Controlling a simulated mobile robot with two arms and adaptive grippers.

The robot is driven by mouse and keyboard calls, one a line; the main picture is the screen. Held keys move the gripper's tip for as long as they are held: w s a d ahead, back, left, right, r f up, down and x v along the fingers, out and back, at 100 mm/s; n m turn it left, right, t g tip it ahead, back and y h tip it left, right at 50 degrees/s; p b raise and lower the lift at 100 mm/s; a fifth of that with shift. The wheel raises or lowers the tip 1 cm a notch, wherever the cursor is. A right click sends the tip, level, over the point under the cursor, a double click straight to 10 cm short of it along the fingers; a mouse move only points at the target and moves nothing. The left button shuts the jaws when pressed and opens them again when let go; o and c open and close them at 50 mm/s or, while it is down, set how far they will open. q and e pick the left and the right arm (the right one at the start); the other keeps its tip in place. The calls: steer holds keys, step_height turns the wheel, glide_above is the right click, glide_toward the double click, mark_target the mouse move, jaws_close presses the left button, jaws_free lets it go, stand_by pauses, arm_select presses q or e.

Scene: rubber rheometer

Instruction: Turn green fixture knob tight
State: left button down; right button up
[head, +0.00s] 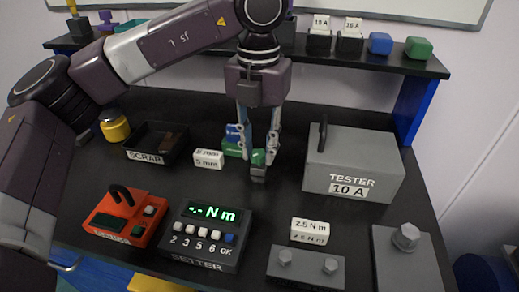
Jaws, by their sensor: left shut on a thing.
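The green fixture (232,150) lies on the dark bench near the middle, partly hidden behind my left gripper. My left gripper (258,166) points straight down over the right end of the green fixture. Its fingers are shut on the fixture's knob, which the fingers mostly hide. How tight the knob is cannot be told. My right gripper is not in view.
A grey tester (352,155) marked 10 A stands close on the right. A scrap tray (137,150) and a 5 mm card (208,159) are left. The setter (204,238), an orange device (125,216) and a 2.5 N m card (310,231) stand in front.

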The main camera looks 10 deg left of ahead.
arm_select(q)
steer(key=m, duration=0.3)
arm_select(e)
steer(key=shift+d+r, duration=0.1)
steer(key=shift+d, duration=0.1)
arm_select(q)
steer(key=m, duration=0.4)
steer(key=shift+m, duration=0.3)
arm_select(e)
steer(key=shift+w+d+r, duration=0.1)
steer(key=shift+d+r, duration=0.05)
arm_select(q)
steer(key=m, duration=0.4)
steer(key=shift+p, duration=0.35)
steer(key=shift+m, duration=0.3)
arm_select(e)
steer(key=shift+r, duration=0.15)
